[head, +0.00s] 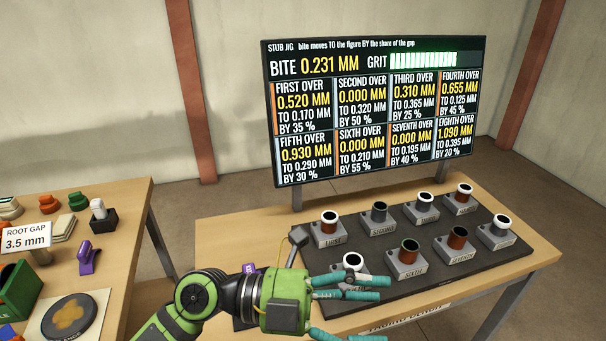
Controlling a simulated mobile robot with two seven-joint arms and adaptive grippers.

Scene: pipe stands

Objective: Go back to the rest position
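My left arm comes in from the lower left, and its green gripper (382,311) with teal fingers is over the near left part of the dark stub jig (455,279). The fingers are spread apart, with nothing seen between them. The jig holds two rows of grey blocks with short pipe stubs, such as the brown first one (329,228) and the grey second one (379,213). The white-topped front left stub (352,261) is partly hidden behind the fingers. My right gripper is not in view.
A display board (375,110) stands behind the jig on the wooden table (232,236); it reads bite 0.231 mm. A lever (297,238) rises at the jig's left edge. The left table (125,205) holds a purple tool (88,258), a green bin (20,290) and a round dark plate (68,318).

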